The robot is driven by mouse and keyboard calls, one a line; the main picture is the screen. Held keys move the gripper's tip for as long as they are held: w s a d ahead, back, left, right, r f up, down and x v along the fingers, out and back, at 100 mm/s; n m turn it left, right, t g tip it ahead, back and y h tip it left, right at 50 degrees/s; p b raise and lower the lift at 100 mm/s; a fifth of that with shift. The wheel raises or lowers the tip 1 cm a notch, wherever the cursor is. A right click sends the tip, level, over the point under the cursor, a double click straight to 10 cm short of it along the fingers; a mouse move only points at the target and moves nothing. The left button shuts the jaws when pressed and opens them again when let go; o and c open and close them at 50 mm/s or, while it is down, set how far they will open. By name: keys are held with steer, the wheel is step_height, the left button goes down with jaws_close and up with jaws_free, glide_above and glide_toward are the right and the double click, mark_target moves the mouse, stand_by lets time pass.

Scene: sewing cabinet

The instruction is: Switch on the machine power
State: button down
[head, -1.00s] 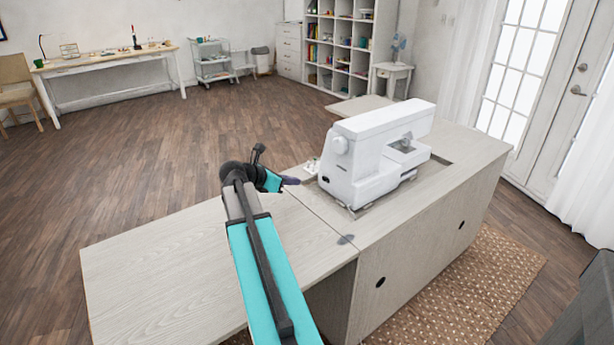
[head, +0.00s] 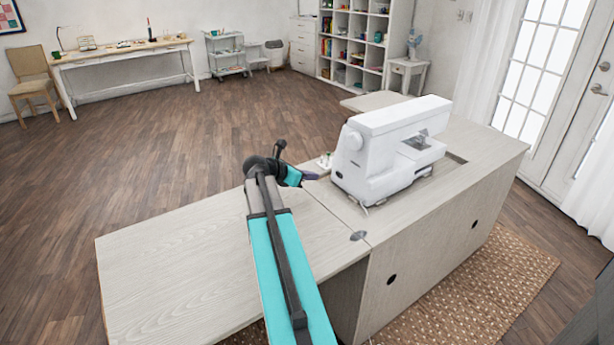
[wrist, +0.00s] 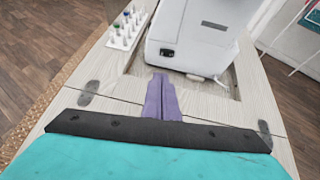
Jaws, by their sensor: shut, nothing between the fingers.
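The white sewing machine (head: 388,150) stands upright in the recess of the wooden cabinet (head: 440,225). In the wrist view its end face (wrist: 195,38) is ahead of my gripper, with a small black switch or socket (wrist: 167,52) low on the left; I cannot tell its on or off position. My gripper (wrist: 160,78) has purple fingers, shut and empty, pointing at the machine's base just below that black part, apart from it. In the head view my gripper (head: 311,176) is left of the machine, above the cabinet top.
A white rack of thread spools (wrist: 127,27) sits left of the machine's end on the cabinet top. A white cord (wrist: 212,80) lies by the machine's base. The wooden side leaf (head: 200,265) is bare. A patterned rug (head: 500,275) lies along the cabinet's right side.

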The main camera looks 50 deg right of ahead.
glide_toward(336, 174)
steer(key=d+f, duration=0.3)
steer(key=shift+s+d+f, duration=0.1)
steer(key=shift+s+d, duration=0.1)
steer(key=shift+d, duration=0.3)
steer(key=shift+s+d, duration=0.2)
steer(key=shift+d, duration=0.3)
